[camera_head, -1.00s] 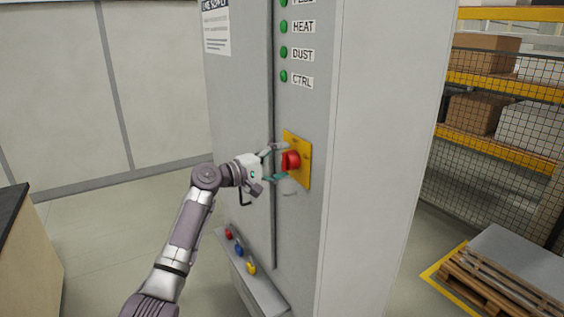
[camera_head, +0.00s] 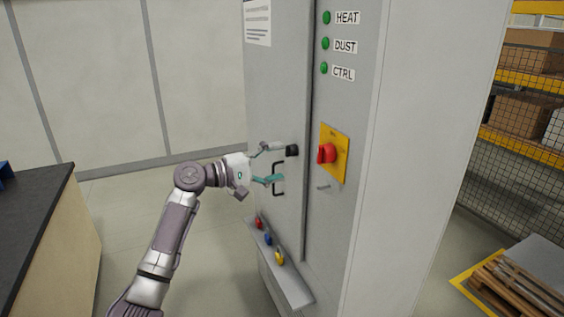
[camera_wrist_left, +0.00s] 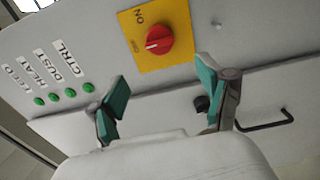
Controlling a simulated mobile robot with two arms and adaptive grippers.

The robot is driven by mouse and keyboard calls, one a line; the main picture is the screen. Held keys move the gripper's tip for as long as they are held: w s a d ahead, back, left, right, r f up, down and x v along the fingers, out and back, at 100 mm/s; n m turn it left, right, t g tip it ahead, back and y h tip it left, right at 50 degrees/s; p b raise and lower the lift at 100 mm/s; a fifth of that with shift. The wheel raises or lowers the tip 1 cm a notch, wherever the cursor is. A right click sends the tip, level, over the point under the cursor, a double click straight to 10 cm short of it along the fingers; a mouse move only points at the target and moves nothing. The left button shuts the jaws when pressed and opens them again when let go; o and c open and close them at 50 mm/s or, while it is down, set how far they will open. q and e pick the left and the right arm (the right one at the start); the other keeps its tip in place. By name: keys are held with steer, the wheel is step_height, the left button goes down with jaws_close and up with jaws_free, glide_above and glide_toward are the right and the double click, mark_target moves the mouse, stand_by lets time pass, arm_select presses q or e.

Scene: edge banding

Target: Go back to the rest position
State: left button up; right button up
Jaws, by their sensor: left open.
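My left gripper (camera_head: 270,164) is open and empty in the head view, in front of the grey cabinet (camera_head: 410,130) and left of the red rotary switch (camera_head: 327,153). The switch sits on a yellow plate (camera_head: 341,140) and the gripper is apart from it. In the left wrist view, the two teal-padded fingers of the left gripper (camera_wrist_left: 168,104) stand wide apart with nothing between them. The red switch (camera_wrist_left: 170,42) shows beyond them there. My right gripper is not in view.
A black door handle (camera_head: 277,180) and a black knob (camera_head: 292,150) are close by the fingers. A dark-topped bench (camera_head: 40,200) stands at left, a wooden pallet (camera_head: 510,290) at lower right. Floor between bench and cabinet is clear.

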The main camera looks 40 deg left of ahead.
arm_select(q)
steer(key=shift+f, duration=0.1)
stand_by(0.3)
